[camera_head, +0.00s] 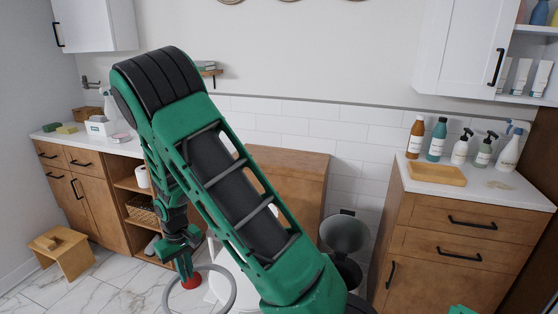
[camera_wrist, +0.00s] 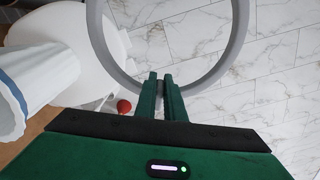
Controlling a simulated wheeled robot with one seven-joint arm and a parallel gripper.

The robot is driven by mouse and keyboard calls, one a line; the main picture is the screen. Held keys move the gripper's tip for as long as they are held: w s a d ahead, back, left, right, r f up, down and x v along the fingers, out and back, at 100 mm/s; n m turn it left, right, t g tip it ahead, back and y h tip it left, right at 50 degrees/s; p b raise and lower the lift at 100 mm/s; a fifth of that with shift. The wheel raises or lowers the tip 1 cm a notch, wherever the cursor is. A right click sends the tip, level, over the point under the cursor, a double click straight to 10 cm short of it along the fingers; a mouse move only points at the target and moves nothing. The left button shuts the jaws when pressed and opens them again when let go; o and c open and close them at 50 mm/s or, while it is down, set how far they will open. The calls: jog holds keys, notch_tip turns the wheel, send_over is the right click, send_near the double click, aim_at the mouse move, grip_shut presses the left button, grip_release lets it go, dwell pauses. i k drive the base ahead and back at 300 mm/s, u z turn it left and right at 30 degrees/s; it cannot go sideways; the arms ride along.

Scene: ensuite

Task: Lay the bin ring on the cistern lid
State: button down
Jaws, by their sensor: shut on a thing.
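The bin ring, a plain grey hoop (camera_head: 234,292), hangs low over the floor in the head view. My gripper (camera_head: 186,268) is shut on its rim. In the wrist view the two green fingers (camera_wrist: 161,84) close on the near edge of the ring (camera_wrist: 241,20), which extends beyond them over the marble floor. A wooden cistern housing with a flat top (camera_head: 300,161) stands against the tiled wall behind my arm. My arm hides part of it. The white toilet (camera_head: 221,284) is partly hidden below; its white rounded surface also shows in the wrist view (camera_wrist: 75,45).
A dark bin with a raised grey lid (camera_head: 345,235) stands right of the toilet. The right counter (camera_head: 479,181) holds several bottles and a wooden tray (camera_head: 437,174). A wooden stool (camera_head: 62,250) is at left. A red round thing (camera_wrist: 124,106) lies near the fingers in the wrist view.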

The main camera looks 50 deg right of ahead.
aim_at(264, 156)
jog(key=z, duration=0.15)
jog(key=k, duration=0.8)
jog(key=z, duration=0.8)
jog(key=i, duration=1)
